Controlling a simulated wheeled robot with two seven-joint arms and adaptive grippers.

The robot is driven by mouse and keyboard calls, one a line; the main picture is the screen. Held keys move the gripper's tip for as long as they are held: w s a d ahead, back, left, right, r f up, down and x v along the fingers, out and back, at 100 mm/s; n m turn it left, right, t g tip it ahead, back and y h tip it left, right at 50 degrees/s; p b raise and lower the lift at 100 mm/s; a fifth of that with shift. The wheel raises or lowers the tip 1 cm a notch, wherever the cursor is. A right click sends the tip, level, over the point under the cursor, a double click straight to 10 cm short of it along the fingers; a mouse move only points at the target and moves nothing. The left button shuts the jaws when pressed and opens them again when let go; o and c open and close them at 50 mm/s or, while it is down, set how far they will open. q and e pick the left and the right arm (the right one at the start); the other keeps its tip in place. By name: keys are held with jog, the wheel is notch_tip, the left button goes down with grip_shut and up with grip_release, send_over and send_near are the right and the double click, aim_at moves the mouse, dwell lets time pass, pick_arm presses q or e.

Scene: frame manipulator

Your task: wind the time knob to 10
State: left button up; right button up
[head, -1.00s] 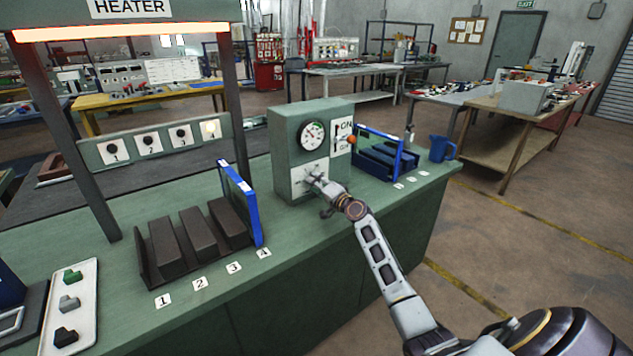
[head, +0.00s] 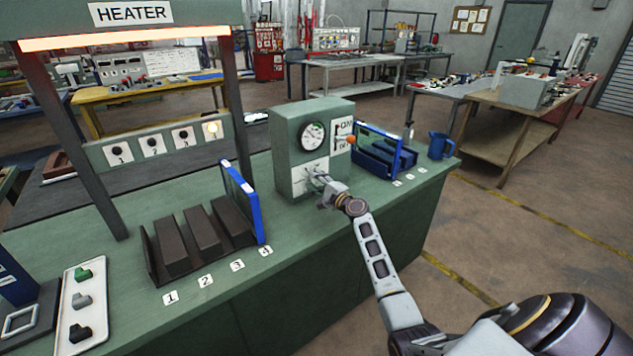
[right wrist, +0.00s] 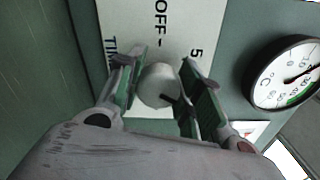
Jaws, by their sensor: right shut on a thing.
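The time knob (right wrist: 158,86) is a round, pale knob on a white panel (right wrist: 125,30) of the green control box (head: 288,150). In the right wrist view the panel shows "OFF", "5" and part of "TIM". A dark mark shows at the knob's lower right; the number 10 is not visible. My right gripper (right wrist: 160,88) has its two green-padded fingers on either side of the knob, shut on it. In the head view my right gripper (head: 322,184) is at the box's front and mostly hides the knob. My left gripper is not in view.
A round gauge (head: 312,135) and an orange-tipped lever (head: 349,140) are on the box above the knob. A blue-framed panel (head: 240,200) and dark blocks (head: 200,230) stand to its left.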

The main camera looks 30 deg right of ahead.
jog(key=shift+d, duration=0.1)
jog(key=o, duration=1)
jog(key=shift+o, duration=0.2)
jog(key=shift+s, duration=1.35)
jog(key=s, duration=0.9)
jog(key=shift+s+d, duration=0.15)
jog(key=shift+d, duration=0.3)
